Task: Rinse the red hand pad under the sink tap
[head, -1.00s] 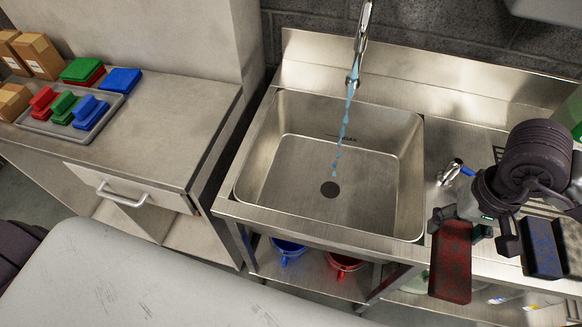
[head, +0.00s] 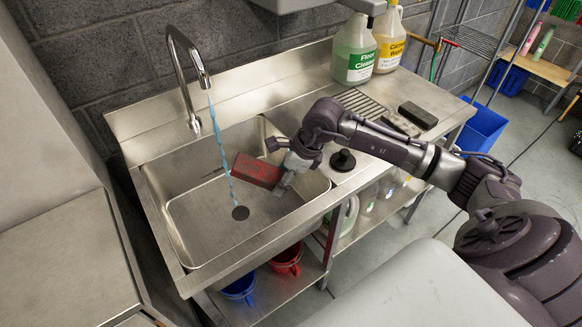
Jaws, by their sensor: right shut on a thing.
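The red hand pad (head: 257,171), with dark smudges on its face, is held tilted over the sink basin (head: 188,222). My right gripper (head: 280,166) is shut on it, reaching in from the right. The tap (head: 184,72) stands at the back left of the basin. A thin blue stream of water (head: 221,150) runs from it down towards the dark drain (head: 240,213). My left gripper is not in view.
A black round item (head: 343,160) and dark blocks (head: 418,115) lie on the drainboard, right of the basin. Floor cleaner (head: 354,50) and a yellow-labelled jug (head: 389,38) stand behind. Blue (head: 239,287) and red (head: 286,260) buckets sit below. A grey counter (head: 65,260) is at left.

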